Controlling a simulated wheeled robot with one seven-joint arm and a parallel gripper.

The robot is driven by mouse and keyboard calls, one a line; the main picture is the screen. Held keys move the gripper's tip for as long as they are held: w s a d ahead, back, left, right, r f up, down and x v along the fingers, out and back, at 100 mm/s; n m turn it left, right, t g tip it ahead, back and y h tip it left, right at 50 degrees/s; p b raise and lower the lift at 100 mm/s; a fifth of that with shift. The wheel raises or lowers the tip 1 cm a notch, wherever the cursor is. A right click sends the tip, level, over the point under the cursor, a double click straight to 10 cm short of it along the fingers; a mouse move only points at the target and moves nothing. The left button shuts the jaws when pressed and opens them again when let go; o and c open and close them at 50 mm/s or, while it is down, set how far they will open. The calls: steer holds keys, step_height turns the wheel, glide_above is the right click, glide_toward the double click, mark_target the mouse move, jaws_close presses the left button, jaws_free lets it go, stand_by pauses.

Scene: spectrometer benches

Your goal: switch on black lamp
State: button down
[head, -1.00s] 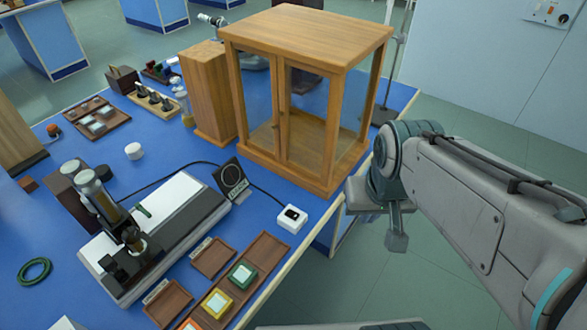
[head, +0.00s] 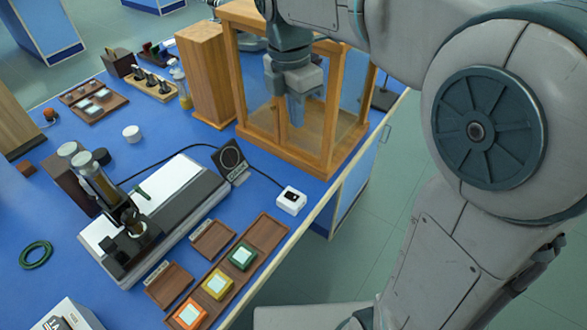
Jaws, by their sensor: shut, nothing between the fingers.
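A small white switch box (head: 290,201) with a black rocker on top sits near the front right edge of the blue bench. A black cable (head: 185,164) runs from it, behind an upright black plate with a ring mark (head: 229,157), toward a dark housing (head: 72,184) behind the brass-and-glass tube instrument. I cannot tell which part is the black lamp or whether anything is lit. My gripper (head: 296,122) is shut and empty, pointing down. It appears in front of the wooden glass cabinet, above and beyond the switch box, apart from it.
The wooden glass cabinet (head: 243,88) stands close behind my gripper. The tube instrument sits on a white-topped base (head: 178,187). Wooden trays (head: 263,229) with green, yellow and orange blocks lie at the front. The bench around the switch box is mostly clear.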

mark_target(295, 198)
steer(key=n, duration=0.1)
steer(key=w+a+n, duration=0.1)
steer(key=a+n, duration=0.1)
steer(key=n, duration=0.1)
steer(key=shift+w+a+r, duration=0.25)
steer(key=shift+r, duration=0.1)
steer(key=f, duration=0.8)
steer(key=s+d+f+b, duration=0.1)
steer(key=f, duration=0.7)
steer(key=d+f, duration=0.1)
steer(key=f, duration=0.7)
steer(key=shift+s+d+b, duration=0.2)
steer(key=shift+s+b, duration=0.1)
steer(key=shift+s, duration=0.1)
steer(key=shift+d+f, duration=0.1)
steer(key=shift+d, duration=0.05)
steer(key=shift+s+a, duration=0.1)
steer(key=shift+a, duration=0.1)
